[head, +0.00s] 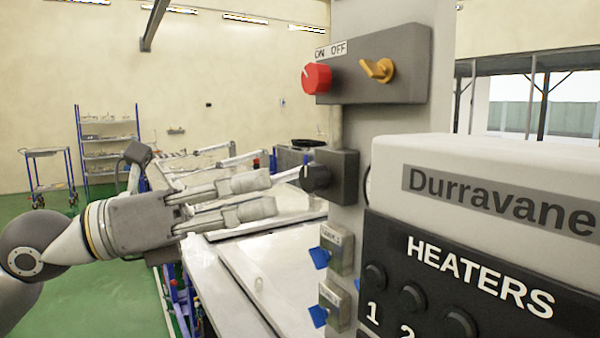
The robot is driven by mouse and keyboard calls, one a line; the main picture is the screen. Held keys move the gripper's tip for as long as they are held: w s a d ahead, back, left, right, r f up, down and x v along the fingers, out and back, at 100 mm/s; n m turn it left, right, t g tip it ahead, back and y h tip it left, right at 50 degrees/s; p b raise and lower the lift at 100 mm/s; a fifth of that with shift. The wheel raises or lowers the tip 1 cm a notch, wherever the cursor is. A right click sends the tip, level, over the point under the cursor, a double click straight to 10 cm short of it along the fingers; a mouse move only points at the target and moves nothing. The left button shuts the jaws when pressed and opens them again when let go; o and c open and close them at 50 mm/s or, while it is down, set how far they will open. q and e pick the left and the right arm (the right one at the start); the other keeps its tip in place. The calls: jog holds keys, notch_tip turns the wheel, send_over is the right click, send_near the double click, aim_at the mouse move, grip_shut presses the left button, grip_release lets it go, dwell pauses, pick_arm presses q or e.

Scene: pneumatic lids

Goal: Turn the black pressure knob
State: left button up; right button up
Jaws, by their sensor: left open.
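The black pressure knob (309,179) sticks out to the left from a dark grey box (340,178) on the pale upright post. It carries a small blue mark at its top. My left gripper (271,195) comes in from the left, with its two grey fingers apart and nothing seen between them. In the picture the fingertips end just left of the knob, with a small gap; the upper finger is about level with it and the lower one below it. How far apart they are in depth I cannot tell. My right gripper is out of view.
Above the knob is a panel (385,60) with a red knob (317,78) and an orange switch (378,70). Two blue-handled switches (320,257) sit below. A heater control box (480,170) stands close at the right. A pale table surface (270,262) lies below the gripper.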

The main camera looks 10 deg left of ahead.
aim_at(306, 177)
pick_arm(q)
jog(key=w+d+y+p, duration=0.1)
jog(key=w+p, duration=0.1)
jog(key=w+d+r+t+y+p, duration=0.1)
jog(key=w+d+p, duration=0.1)
jog(key=w+d+y+p, duration=0.1)
jog(key=w+p, duration=0.1)
jog(key=shift+d+r+m+t+y, duration=0.2)
jog(key=shift+m+t+y, duration=0.1)
jog(key=shift+m+t, duration=0.1)
jog(key=shift+w+d+f+p, duration=0.15)
jog(key=shift+w+d+p, duration=0.15)
jog(key=shift+w, duration=0.05)
